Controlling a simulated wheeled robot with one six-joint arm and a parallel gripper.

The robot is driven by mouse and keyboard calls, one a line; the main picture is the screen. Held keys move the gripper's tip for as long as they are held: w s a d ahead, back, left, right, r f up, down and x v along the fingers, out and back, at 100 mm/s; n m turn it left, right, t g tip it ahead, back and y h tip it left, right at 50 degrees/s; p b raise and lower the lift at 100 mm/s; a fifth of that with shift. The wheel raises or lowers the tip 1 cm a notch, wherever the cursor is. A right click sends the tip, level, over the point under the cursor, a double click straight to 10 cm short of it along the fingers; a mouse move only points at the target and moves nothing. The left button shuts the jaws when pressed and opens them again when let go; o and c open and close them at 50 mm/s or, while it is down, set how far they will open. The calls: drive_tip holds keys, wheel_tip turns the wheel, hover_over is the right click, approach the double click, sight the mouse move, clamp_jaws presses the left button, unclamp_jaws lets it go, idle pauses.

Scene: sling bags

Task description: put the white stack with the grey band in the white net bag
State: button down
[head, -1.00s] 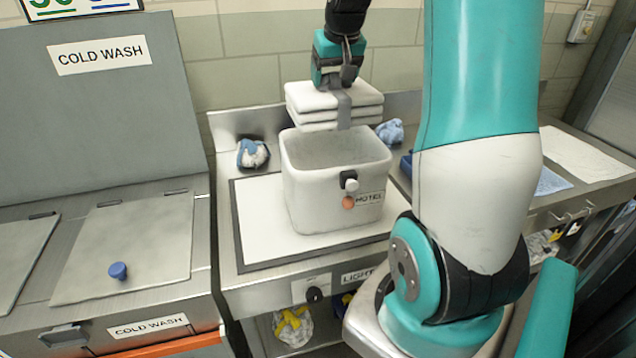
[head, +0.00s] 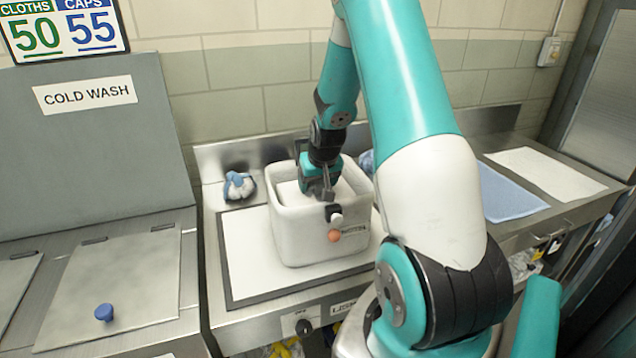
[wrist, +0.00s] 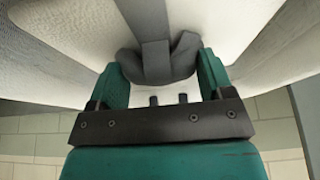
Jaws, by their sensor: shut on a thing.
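The white net bag (head: 300,238) stands open and upright on a white mat, with a dark clip and an orange disc on its front. The white stack (head: 289,192) is down inside the bag's mouth, with its top near the rim and its lower part hidden by the front wall. My gripper (head: 325,192) points down into the bag mouth. In the wrist view my gripper (wrist: 160,80) is shut on the grey band (wrist: 155,58) of the stack. Whether the stack rests on the bag's bottom cannot be seen.
A blue and white cloth bundle (head: 239,186) lies behind the bag to the left. A blue cloth (head: 508,193) and a white cloth (head: 545,174) lie flat on the right counter. A lidded metal counter with a blue knob (head: 104,312) is at left.

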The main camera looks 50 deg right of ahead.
drive_tip(key=shift+f, duration=0.6)
